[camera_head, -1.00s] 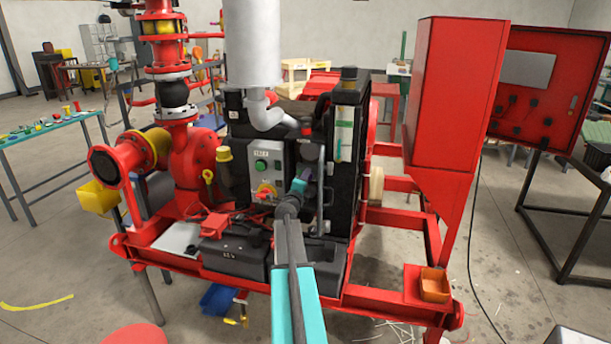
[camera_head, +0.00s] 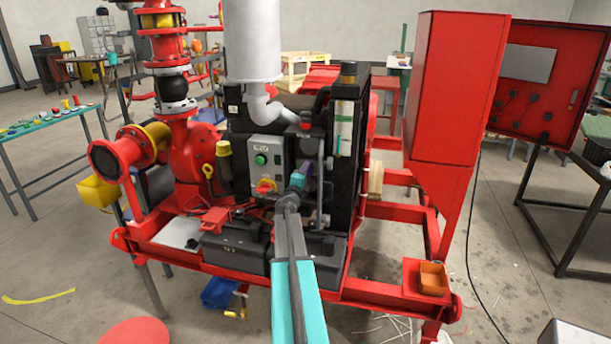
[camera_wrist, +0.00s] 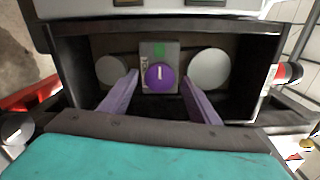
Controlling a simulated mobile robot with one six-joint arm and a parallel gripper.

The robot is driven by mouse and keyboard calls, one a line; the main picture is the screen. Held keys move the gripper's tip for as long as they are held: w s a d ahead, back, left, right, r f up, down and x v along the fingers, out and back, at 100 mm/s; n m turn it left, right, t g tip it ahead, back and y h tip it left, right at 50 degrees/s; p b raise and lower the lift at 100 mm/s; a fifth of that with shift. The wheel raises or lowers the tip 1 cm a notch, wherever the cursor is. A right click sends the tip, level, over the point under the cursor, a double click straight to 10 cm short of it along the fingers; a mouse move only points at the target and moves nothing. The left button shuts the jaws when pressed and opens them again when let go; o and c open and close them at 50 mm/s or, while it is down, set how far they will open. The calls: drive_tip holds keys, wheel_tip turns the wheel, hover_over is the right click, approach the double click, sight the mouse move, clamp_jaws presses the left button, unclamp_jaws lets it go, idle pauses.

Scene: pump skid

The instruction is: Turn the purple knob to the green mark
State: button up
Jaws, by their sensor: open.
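The purple knob (camera_wrist: 160,77) sits on a small grey plate in a dark recess, in the middle of the wrist view. It has a white pointer line that stands about upright. The green mark (camera_wrist: 159,49) is on the plate just above the knob. My gripper (camera_wrist: 158,80) is open, with one purple-grey finger on each side of the knob and a gap on both sides. In the head view my gripper (camera_head: 302,172) is at the engine's front, right of the grey control box (camera_head: 265,160); the knob is hidden there.
Two round grey discs, left (camera_wrist: 112,69) and right (camera_wrist: 209,69), flank the knob plate inside the recess. The recess walls enclose my fingers closely. Black batteries (camera_head: 235,245) sit on the red skid below my arm, and a tall red cabinet (camera_head: 440,90) stands to the right.

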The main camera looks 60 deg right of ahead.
drive_tip(key=b+v, duration=0.2)
drive_tip(key=v, duration=1.1)
drive_tip(key=shift+s+a+b, duration=0.15)
drive_tip(key=shift+a+b, duration=0.15)
drive_tip(key=shift+a, duration=0.1)
idle(0.3)
idle(0.4)
